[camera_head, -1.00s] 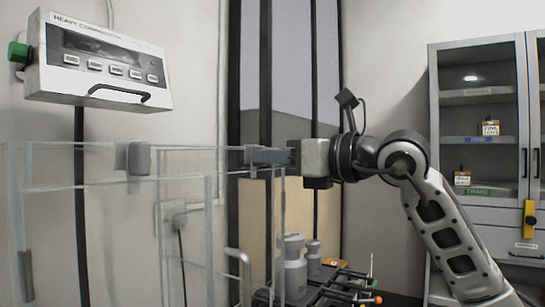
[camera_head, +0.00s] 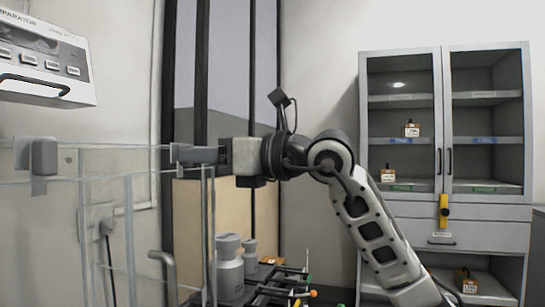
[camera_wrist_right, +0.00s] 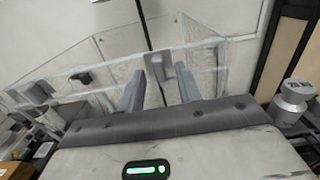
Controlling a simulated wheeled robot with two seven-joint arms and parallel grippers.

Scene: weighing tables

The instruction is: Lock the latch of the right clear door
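The clear enclosure with its clear doors (camera_head: 100,178) stands at the left in the head view, its grey top rail running level with my right gripper. My right gripper (camera_head: 178,155) reaches left across the enclosure's right end. Another grey block (camera_head: 42,156) sits on the rail farther left. My left gripper is out of view.
A grey comparator display (camera_head: 45,60) hangs at upper left. Grey weights (camera_head: 229,270) stand beside a black rack (camera_head: 275,285) below my right arm. A glass-door cabinet (camera_head: 445,130) with a yellow lock piece (camera_head: 444,210) stands at the right.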

